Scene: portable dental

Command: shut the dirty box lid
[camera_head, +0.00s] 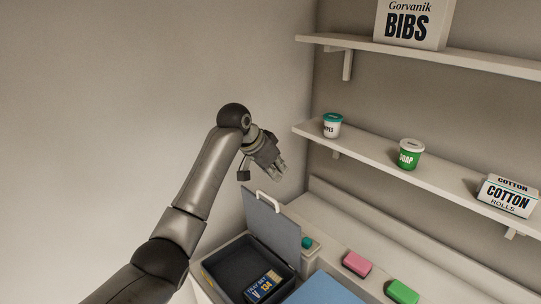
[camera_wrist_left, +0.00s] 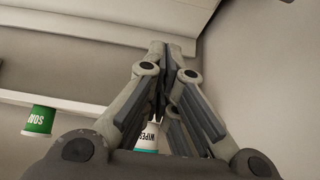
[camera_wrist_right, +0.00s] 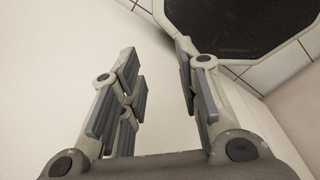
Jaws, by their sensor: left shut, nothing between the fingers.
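The dirty box (camera_head: 213,274) is a dark open box at the bottom of the head view. Its grey lid (camera_head: 272,228) stands up, tilted back, with a white handle (camera_head: 268,201) near its top edge. A dark blue labelled packet (camera_head: 263,288) lies inside the box. My left gripper (camera_head: 281,172) is shut and empty, above and just behind the raised lid, apart from it. Its closed fingers also show in the left wrist view (camera_wrist_left: 166,48). My right gripper (camera_wrist_right: 157,58) shows only in its own wrist view, open with nothing between its fingers.
A blue surface (camera_head: 322,289) lies right of the box. A pink block (camera_head: 357,263) and a green block (camera_head: 402,291) are on the counter. A shelf (camera_head: 390,167) with tubs and a cotton box runs along the right wall. A dark panel (camera_wrist_right: 240,25) shows in the right wrist view.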

